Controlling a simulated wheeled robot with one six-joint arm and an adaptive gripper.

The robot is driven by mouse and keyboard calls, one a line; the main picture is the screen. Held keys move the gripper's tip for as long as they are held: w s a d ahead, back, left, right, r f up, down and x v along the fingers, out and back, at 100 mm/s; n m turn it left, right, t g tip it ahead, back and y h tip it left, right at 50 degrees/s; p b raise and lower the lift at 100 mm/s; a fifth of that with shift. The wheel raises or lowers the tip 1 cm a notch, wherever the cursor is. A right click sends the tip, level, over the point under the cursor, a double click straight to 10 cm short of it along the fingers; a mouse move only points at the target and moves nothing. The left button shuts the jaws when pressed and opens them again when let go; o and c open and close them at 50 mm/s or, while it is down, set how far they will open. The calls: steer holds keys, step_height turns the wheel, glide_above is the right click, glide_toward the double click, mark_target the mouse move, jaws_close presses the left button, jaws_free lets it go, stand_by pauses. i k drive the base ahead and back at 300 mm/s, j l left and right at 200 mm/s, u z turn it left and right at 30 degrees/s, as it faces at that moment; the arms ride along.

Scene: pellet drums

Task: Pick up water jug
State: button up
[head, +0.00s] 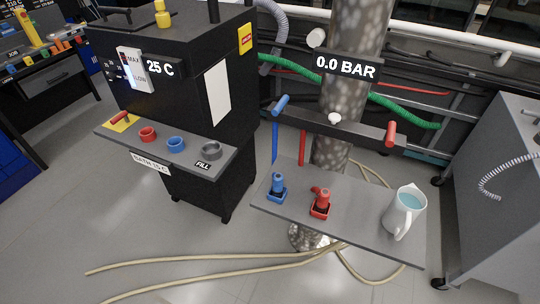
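A white water jug (404,211) with pale blue water inside stands upright on the right end of a grey shelf (343,222). Its handle faces toward me, at the front of the jug. My gripper does not show in the head view, so its place relative to the jug cannot be seen.
A blue valve (277,188) and a red valve (320,203) stand on the same shelf, left of the jug. A dark machine (180,100) with a front ledge is at left. A grey cabinet (500,200) is at right. Hoses (200,261) lie on the floor.

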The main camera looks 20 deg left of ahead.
mark_target(410, 201)
steer(key=i+j+u, duration=0.2)
steer(key=i+j, duration=0.15)
steer(key=j, duration=0.2)
steer(key=i+j+u, duration=0.25)
steer(key=j, duration=0.25)
steer(key=i, duration=0.1)
